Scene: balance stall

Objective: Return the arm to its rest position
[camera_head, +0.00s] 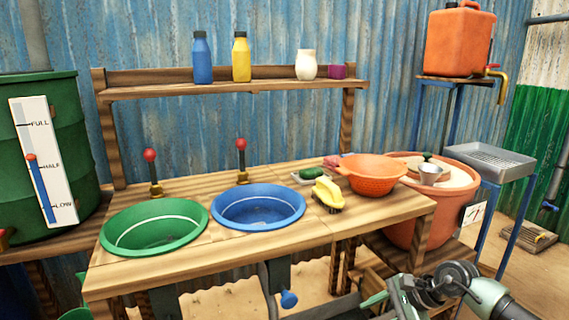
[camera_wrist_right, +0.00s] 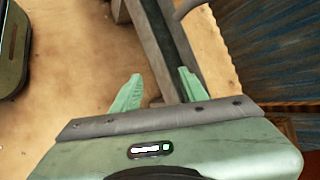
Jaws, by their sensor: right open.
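My right arm comes in at the lower right of the head view, below and in front of the table's right end. Its gripper (camera_head: 376,299) is low, beside the table's front legs, with pale green fingers partly hidden by my wrist. In the right wrist view the two fingers of my right gripper (camera_wrist_right: 158,84) stand apart with nothing between them. Sandy ground and a grey metal bar show beyond them. My left arm and gripper are not in the head view.
The wooden table (camera_head: 300,248) holds a green basin (camera_head: 154,227), a blue basin (camera_head: 258,206), a yellow brush (camera_head: 328,193) and an orange colander (camera_head: 371,175). A large clay-coloured pot (camera_head: 404,229) stands right of it. A blue tap handle (camera_head: 289,299) hangs below the front edge.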

